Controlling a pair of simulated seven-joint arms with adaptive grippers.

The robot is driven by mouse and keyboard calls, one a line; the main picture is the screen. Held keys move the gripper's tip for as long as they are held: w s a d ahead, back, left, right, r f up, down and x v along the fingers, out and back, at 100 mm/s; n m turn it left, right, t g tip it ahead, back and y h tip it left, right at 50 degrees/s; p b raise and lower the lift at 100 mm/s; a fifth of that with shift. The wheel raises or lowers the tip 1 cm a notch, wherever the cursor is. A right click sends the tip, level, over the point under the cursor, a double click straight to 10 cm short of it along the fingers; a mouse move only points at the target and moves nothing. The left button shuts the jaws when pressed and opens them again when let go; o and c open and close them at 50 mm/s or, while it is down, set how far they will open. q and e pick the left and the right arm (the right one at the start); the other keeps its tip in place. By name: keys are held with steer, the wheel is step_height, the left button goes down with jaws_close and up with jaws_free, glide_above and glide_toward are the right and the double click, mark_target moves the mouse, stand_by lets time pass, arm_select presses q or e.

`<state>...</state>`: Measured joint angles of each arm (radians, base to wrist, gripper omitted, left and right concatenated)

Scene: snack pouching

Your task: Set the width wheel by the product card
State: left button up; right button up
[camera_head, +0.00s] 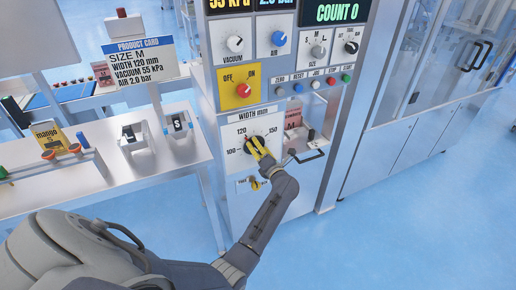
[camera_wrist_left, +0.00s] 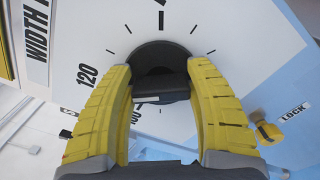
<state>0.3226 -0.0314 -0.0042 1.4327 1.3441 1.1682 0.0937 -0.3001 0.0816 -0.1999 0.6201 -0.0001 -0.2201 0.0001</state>
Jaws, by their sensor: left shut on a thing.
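The product card (camera_head: 140,62) stands at upper left in the head view and reads size M, width 120 mm, vacuum 55 kPa, air 2.0 bar. The black width wheel (camera_wrist_left: 160,57) sits on the white width panel (camera_head: 237,127) marked 100, 120 and 150. My left gripper (camera_head: 258,146) is at the wheel. In the left wrist view its yellow fingers (camera_wrist_left: 162,78) straddle the wheel's dark grip bar and are shut on it. The fingers hide part of the wheel, and I cannot read its setting for certain. My right gripper is not in view.
A yellow LOCK lever (camera_wrist_left: 268,130) is beside the wheel, close to one finger. Vacuum and air knobs and the yellow OFF/ON switch (camera_head: 241,90) are above. A tray with a handle (camera_head: 306,152) is to the right. A white table (camera_head: 90,185) is at left.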

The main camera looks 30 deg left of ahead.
arm_select(q)
steer(key=shift+m, duration=0.6)
steer(key=o, duration=1.2)
steer(key=shift+d, duration=0.1)
steer(key=v, duration=0.7)
steer(key=shift+s+d, duration=0.1)
steer(key=shift+s, duration=0.05)
